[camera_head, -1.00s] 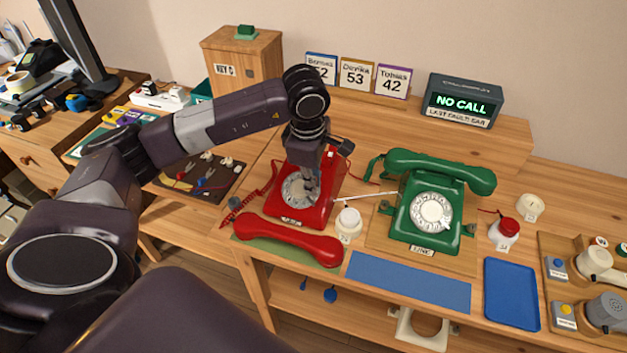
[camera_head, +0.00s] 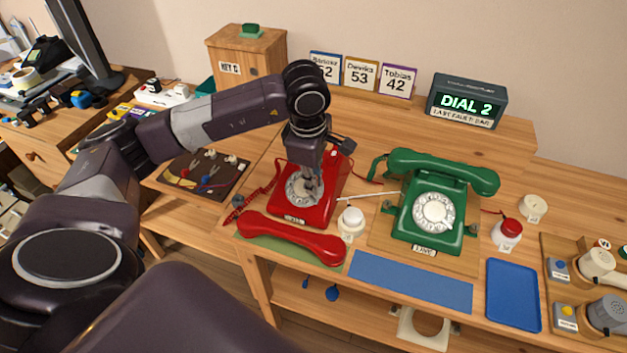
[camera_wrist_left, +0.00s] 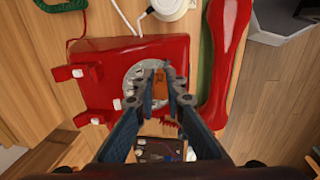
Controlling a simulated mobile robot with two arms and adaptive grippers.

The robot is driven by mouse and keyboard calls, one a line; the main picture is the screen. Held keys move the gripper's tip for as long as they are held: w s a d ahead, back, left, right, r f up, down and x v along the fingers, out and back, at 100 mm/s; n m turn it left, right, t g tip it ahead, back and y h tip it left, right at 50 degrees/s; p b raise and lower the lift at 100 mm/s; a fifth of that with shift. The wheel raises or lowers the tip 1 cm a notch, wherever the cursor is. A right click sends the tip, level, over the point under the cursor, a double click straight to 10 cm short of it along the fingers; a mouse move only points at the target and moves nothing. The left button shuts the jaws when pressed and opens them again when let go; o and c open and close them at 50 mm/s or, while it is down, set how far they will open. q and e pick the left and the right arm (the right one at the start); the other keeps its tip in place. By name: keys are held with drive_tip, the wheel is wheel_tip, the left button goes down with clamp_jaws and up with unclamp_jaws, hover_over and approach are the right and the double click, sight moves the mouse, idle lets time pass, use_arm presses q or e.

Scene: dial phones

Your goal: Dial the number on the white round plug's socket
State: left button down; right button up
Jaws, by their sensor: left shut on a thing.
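My left gripper (camera_head: 312,197) reaches down onto the dial (camera_head: 296,191) of the red phone (camera_head: 325,208). The red handset (camera_head: 290,240) lies off the phone on a green mat. The display box (camera_head: 466,103) reads "DIAL 2". A white round piece (camera_head: 352,217) with a small label stands right of the red phone. I cannot tell which piece is the white round plug's socket. My right gripper is out of view.
A green phone (camera_head: 433,206) with its handset on stands to the right. A power strip (camera_head: 163,94) is at upper left. A blue mat (camera_head: 411,281) and blue tray (camera_head: 513,295) lie in front.

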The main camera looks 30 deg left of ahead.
use_arm(q)
drive_tip(key=a, duration=0.2)
drive_tip(key=a+b, duration=0.1)
drive_tip(key=a, duration=0.3)
drive_tip(key=shift+s+a+r+b, duration=0.1)
drive_tip(key=shift+s+r+b, duration=0.15)
drive_tip(key=shift+s+b, duration=0.15)
drive_tip(key=shift+a+r, duration=0.15)
drive_tip(key=shift+a, duration=0.25)
drive_tip(key=shift+w+f+b, duration=0.25)
drive_tip(key=shift+f+b, duration=0.25)
drive_tip(key=shift+f, duration=0.1)
drive_tip(key=shift+w+a+f+b, duration=0.1)
drive_tip(key=shift+w+f+b, duration=0.05)
drive_tip(key=shift+f+b, duration=0.3)
drive_tip(key=shift+w+r, duration=0.1)
idle(0.5)
drive_tip(key=shift+w+r, duration=0.2)
drive_tip(key=shift+w, duration=0.3)
